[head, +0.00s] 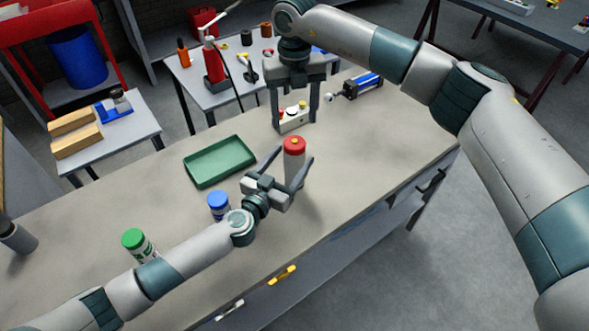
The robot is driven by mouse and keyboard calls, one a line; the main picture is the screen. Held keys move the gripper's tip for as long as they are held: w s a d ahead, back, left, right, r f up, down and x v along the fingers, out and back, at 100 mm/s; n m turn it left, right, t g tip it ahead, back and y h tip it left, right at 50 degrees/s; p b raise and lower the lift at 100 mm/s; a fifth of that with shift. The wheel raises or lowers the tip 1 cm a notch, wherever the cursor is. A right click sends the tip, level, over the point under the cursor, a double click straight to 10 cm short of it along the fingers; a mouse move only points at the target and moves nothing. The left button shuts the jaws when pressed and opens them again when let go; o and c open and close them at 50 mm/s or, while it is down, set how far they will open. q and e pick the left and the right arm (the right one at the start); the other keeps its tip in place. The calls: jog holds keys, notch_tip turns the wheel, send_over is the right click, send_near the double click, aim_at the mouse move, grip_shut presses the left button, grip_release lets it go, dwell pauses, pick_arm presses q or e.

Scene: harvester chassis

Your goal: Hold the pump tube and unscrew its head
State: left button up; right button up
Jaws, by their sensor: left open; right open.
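The pump tube (294,165) stands upright on the bench as a pale cylinder. Its head (294,144) is red with a small yellowish top. My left gripper (295,155) is open, with one finger on either side of the tube; whether either finger touches it I cannot tell. My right gripper (295,125) is open and points down, behind the tube in the picture. A pale block with coloured knobs (293,119) shows between its fingers. The gap between the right gripper and the red head is clear. The tube's lower part is partly hidden by my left gripper.
A green tray (219,161), a blue-capped bottle (218,205) and a green-capped bottle (138,243) are on the bench (340,190). A blue and black cylinder part (362,86) lies at the back right. The bench right of the tube is clear.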

pick_arm(q)
jog(key=shift+x, duration=3.1)
jog(key=shift+c, duration=0.4)
grip_shut()
pick_arm(e)
jog(key=m, duration=1)
jog(key=shift+m, duration=0.4)
jog(key=m, duration=1.1)
jog(key=shift+m, duration=0.3)
jog(key=shift+f, duration=0.15)
